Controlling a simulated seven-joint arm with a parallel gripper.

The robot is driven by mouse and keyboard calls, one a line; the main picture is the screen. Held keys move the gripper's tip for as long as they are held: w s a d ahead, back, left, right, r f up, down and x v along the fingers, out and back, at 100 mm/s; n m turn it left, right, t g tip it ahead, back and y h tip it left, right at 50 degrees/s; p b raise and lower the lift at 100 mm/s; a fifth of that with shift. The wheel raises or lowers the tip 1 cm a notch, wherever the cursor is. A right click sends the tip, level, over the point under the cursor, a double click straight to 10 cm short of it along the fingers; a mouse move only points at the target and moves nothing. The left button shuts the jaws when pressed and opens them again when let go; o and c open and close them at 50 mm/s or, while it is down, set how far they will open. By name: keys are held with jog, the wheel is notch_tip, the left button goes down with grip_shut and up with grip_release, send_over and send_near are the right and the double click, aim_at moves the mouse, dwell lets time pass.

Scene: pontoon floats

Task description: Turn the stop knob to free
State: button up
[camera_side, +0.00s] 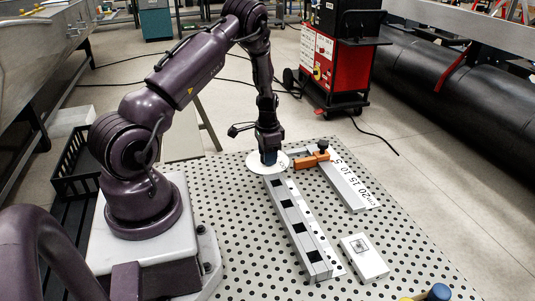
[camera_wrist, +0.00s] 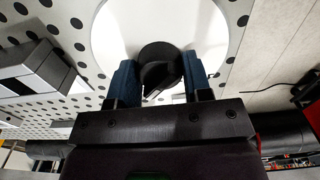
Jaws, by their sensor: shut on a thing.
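A round white disc (camera_side: 254,168) lies at the far end of the long grey block, under my gripper (camera_side: 269,160). In the wrist view, a black knob (camera_wrist: 160,68) stands on this white disc (camera_wrist: 115,35). The blue fingers of my gripper (camera_wrist: 158,80) are on either side of the knob, shut on it. In the side view the gripper hides the knob. I cannot read the knob's setting. An orange stop piece (camera_side: 309,161) with a dark knob (camera_side: 323,146) on top sits to the right of the disc, apart from my gripper.
A long grey block with black squares (camera_side: 296,228) runs toward the front. A numbered scale bar (camera_side: 350,185) lies right of it. A white plate (camera_side: 364,257) and a blue-topped object (camera_side: 438,292) are nearer the front. The perforated table (camera_side: 415,240) is bare at right.

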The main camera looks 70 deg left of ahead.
jog(key=n, duration=0.4)
jog(key=shift+n, duration=0.3)
jog(key=n, duration=0.4)
jog(key=shift+n, duration=0.3)
jog(key=n, duration=0.4)
jog(key=shift+n, duration=2.2)
jog(key=o, duration=0.9)
